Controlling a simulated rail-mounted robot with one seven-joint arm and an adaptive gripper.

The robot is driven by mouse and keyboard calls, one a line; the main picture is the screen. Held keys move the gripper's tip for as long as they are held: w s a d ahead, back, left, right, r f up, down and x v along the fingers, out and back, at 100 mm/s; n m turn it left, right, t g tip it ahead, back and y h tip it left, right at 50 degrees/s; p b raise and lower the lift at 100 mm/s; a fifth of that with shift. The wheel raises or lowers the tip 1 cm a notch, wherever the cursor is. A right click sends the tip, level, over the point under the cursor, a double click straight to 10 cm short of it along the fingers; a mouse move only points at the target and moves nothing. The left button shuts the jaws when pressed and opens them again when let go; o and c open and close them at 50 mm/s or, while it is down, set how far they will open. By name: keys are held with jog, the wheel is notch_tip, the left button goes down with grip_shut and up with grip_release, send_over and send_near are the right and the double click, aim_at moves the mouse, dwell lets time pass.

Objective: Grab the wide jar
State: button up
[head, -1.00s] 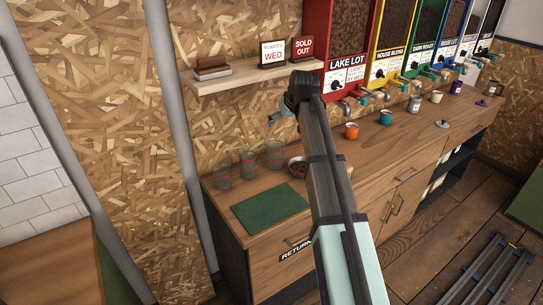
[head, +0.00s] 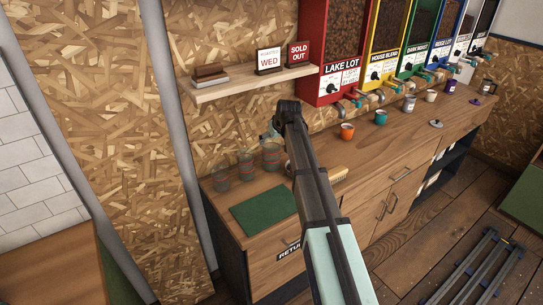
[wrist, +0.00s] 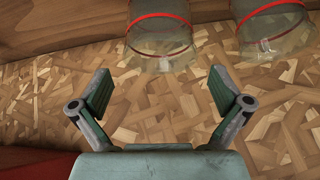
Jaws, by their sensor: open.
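Three clear glass jars with red bands stand in a row at the back left of the counter in the head view: left jar (head: 220,179), middle jar (head: 246,166), right jar (head: 271,156). I cannot tell which is the wide one. The wrist view shows two jars at its top edge, a left one (wrist: 160,32) and a right one (wrist: 272,28), both cut off by the frame. My gripper (wrist: 162,88) is open and empty, its fingers apart from both jars. In the head view it is mostly hidden behind my arm, near the right jar.
A green mat (head: 263,210) lies in front of the jars. A brush (head: 338,174) lies right of my arm. A shelf (head: 240,82) with small signs overhangs the jars. Bean dispensers (head: 341,80) and several cups, including an orange one (head: 347,131), stand to the right.

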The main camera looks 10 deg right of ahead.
jog(key=shift+p+x, duration=0.4)
jog(key=shift+x, duration=1)
jog(key=c, duration=1.4)
